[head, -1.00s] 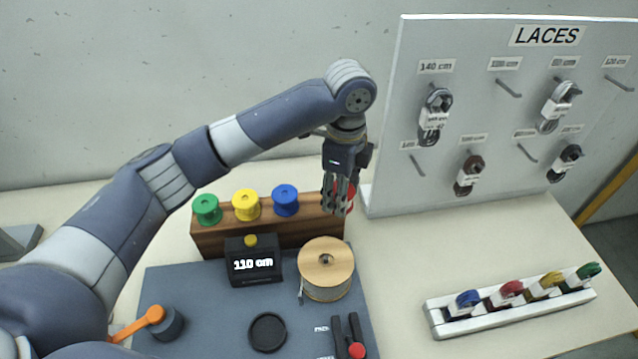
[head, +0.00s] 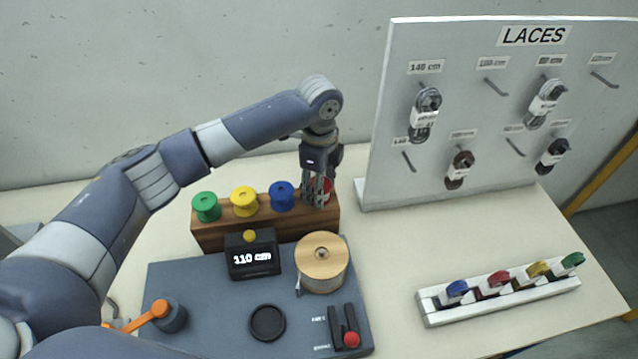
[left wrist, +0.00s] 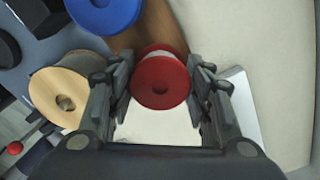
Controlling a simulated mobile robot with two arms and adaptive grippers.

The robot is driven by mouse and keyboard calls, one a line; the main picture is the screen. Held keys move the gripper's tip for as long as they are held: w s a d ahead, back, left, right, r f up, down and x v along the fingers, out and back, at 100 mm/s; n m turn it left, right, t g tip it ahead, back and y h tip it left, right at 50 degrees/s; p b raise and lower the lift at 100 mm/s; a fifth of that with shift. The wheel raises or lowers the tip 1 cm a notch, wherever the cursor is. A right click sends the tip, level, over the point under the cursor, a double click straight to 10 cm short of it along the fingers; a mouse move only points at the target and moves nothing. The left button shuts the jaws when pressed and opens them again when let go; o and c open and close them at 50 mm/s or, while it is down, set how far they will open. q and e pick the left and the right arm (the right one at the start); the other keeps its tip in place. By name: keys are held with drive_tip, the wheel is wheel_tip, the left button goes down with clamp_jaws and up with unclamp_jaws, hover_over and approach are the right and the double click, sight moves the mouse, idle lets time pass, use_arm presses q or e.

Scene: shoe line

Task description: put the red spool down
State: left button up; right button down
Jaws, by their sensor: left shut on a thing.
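The red spool (head: 320,188) is at the right end of the wooden block (head: 265,224), in line with the other spools, partly hidden behind my fingers in the head view. My left gripper (head: 317,196) points down and is shut on it. In the left wrist view the red spool (left wrist: 160,80) sits between the two fingers (left wrist: 160,95), with the wood showing just beyond it. I cannot tell whether the spool touches the block. My right gripper is not in view.
Green (head: 206,206), yellow (head: 244,201) and blue (head: 281,196) spools stand on the block. A cord reel (head: 322,262) and a display box (head: 252,258) stand in front. The LACES board (head: 385,150) rises to the right. A white rack (head: 500,300) lies front right.

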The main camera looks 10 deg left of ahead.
use_arm(q)
drive_tip(key=o, duration=1.1)
drive_tip(key=shift+o, duration=0.2)
drive_tip(key=shift+r, duration=0.4)
wheel_tip(320, 180, up, 11)
drive_tip(key=b, duration=0.3)
drive_tip(key=shift+r+b, duration=0.2)
drive_tip(key=shift+b, duration=0.1)
